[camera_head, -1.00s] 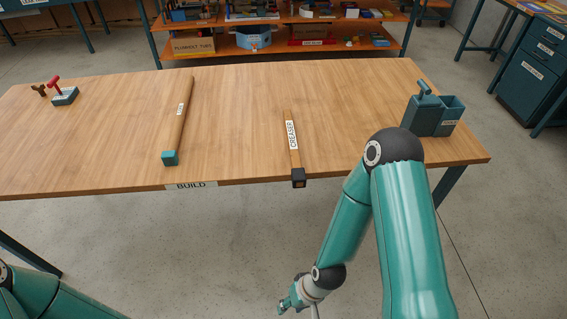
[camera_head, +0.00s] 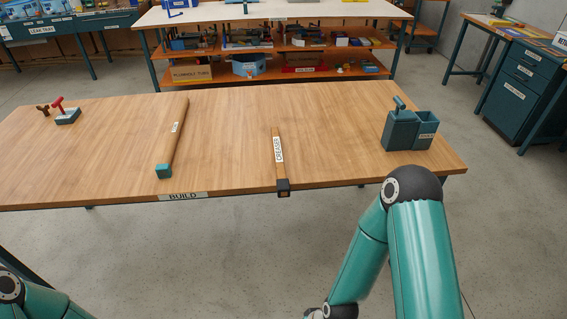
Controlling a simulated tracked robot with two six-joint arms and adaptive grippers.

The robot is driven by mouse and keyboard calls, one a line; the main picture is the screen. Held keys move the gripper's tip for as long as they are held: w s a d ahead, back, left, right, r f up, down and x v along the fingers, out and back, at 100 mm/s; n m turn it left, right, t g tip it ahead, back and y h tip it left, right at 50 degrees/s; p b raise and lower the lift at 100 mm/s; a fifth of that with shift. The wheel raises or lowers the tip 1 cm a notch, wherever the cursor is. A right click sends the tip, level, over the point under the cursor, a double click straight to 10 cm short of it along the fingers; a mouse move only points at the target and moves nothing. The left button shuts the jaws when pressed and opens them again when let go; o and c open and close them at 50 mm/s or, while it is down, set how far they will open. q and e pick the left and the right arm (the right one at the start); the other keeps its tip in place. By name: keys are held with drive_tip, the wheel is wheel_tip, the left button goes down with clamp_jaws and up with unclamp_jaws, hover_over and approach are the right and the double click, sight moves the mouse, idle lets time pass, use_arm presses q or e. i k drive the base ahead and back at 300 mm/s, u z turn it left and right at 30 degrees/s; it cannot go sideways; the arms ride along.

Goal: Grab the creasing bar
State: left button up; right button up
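The creasing bar (camera_head: 278,150), labelled CREASER, lies on the wooden table labelled BUILD (camera_head: 225,140). It is a thin wooden bar with a black end block that sits at the table's front edge. My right arm comes in at the lower right, in front of the table and apart from the bar. Its gripper is below the picture's bottom edge. Only a small part of my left arm shows at the lower left, and its gripper is not in view. Nothing touches the bar.
A longer wooden bar (camera_head: 174,135) with a teal end lies left of the creaser. A dark teal two-part holder (camera_head: 402,131) stands at the table's right end. A small block with a red handle (camera_head: 68,116) is at the far left. The tabletop between them is clear.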

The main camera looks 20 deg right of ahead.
sight(282, 185)
drive_tip(key=z, duration=0.05)
drive_tip(key=i, duration=0.85)
drive_tip(key=u, duration=0.1)
